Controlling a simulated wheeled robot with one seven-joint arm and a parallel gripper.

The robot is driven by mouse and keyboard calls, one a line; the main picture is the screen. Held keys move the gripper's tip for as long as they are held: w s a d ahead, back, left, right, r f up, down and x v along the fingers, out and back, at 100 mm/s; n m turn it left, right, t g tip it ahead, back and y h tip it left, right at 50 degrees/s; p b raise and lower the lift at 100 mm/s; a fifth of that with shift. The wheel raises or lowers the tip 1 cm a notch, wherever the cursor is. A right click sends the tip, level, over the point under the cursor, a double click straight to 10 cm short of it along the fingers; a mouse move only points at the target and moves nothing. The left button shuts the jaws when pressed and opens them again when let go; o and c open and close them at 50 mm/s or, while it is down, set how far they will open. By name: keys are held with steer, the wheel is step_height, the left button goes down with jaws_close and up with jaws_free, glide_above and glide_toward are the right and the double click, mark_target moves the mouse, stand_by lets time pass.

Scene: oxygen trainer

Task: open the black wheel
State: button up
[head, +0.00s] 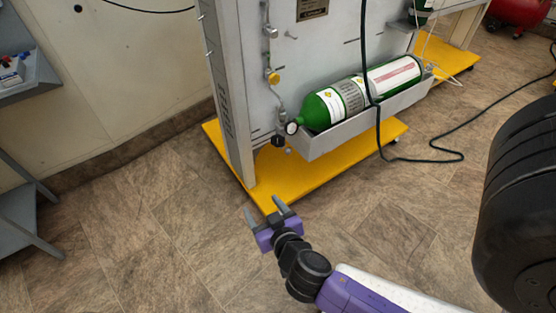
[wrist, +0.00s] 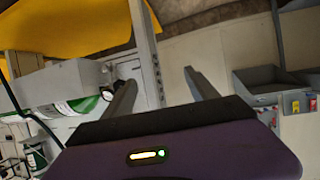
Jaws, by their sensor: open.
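A small black wheel-like knob (head: 278,141) sits low on the trainer's grey panel, at the bottom end of a pipe. It is small in the head view, and I cannot make it out in the wrist view. A round gauge with a white face (head: 291,128) is just right of it and also shows in the wrist view (wrist: 107,93). My gripper (head: 264,208) is open and empty. It appears below the knob in the head view, near the front of the yellow base, apart from the panel. Its two fingers also show in the wrist view (wrist: 160,80).
A green cylinder (head: 345,104) lies in a grey trough (head: 335,143) right of the knob. The yellow base (head: 265,182) sticks out underneath. A black hose (head: 368,60) hangs down to the floor. A large black tyre (head: 525,215) stands at right. Floor at left is clear.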

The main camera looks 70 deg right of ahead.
steer(key=w+d+f+m+g+h+b, duration=0.2)
steer(key=w+d+f+m+h+b, duration=0.25)
steer(key=d, duration=0.35)
steer(key=m+g+h+b, duration=0.5)
steer(key=m+b, duration=0.2)
glide_toward(278, 141)
steer(key=d, duration=0.4)
steer(key=w+d, duration=0.1)
steer(key=d, duration=0.1)
steer(key=d+b, duration=0.1)
steer(key=d, duration=0.2)
steer(key=shift+w+d, duration=0.1)
steer(key=shift+w, duration=0.25)
steer(key=shift+c, duration=0.2)
steer(key=c, duration=1.3)
steer(key=shift+n, duration=0.25)
